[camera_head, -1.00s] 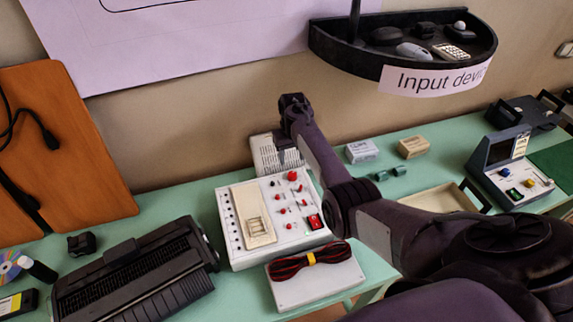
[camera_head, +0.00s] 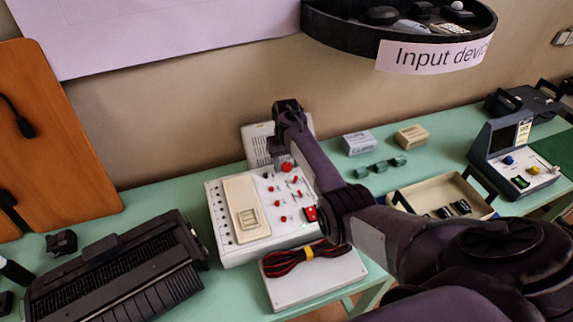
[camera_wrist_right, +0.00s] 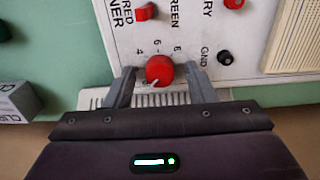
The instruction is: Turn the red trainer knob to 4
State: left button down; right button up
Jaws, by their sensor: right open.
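The red trainer knob (camera_head: 287,167) is on the far edge of the white trainer panel (camera_head: 238,255), which lies on the green table. In the right wrist view the round red knob (camera_wrist_right: 159,69) sits between my right gripper's (camera_wrist_right: 158,72) two fingers, with a gap at each side. Its white pointer mark faces the bottom of that picture, slightly left. The printed 4 is at the knob's upper left there, with 6 above it. My right gripper (camera_head: 284,158) is open and points down over the knob in the head view. My left gripper is not in view.
A red-black cable bundle (camera_head: 305,257) lies on a white box in front of the panel. A grey vented object (camera_head: 258,143) stands behind it. A black printer-like device (camera_head: 120,270) is left; a cream tray (camera_head: 440,190) and small boxes (camera_head: 359,142) are right.

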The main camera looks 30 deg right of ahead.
jog(key=shift+c, duration=1)
jog(key=c, duration=0.8)
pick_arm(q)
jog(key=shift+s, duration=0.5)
pick_arm(e)
jog(key=shift+o, duration=0.2)
jog(key=shift+r, duration=0.1)
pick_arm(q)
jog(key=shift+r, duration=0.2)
pick_arm(e)
jog(key=shift+m, duration=0.5)
jog(key=shift+m+p, duration=0.6)
jog(key=shift+m, duration=0.5)
jog(key=m, duration=0.3)
jog(key=shift+p, duration=0.4)
jog(key=m, duration=0.6)
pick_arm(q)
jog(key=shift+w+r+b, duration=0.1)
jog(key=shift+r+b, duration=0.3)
pick_arm(e)
jog(key=m, duration=0.5)
jog(key=shift+m, duration=0.3)
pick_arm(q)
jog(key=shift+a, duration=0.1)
